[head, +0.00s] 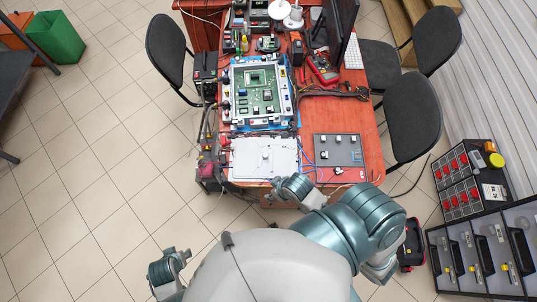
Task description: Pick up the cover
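The cover appears to be the white rectangular plate (248,164) with a small knob in its middle, lying flat near the front edge of the orange-brown table (345,110). My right gripper (284,181) is at the plate's front right edge, bent in from the right. I cannot tell whether it touches the plate, and its fingers are too small to read. My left gripper (168,262) is low at the left, over the floor and well away from the table. Its finger opening is also unclear.
A green circuit board in a frame (262,88) lies behind the plate. A grey panel with knobs (339,150) is to its right, with red and blue wires between. Black chairs (413,115) flank the table.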

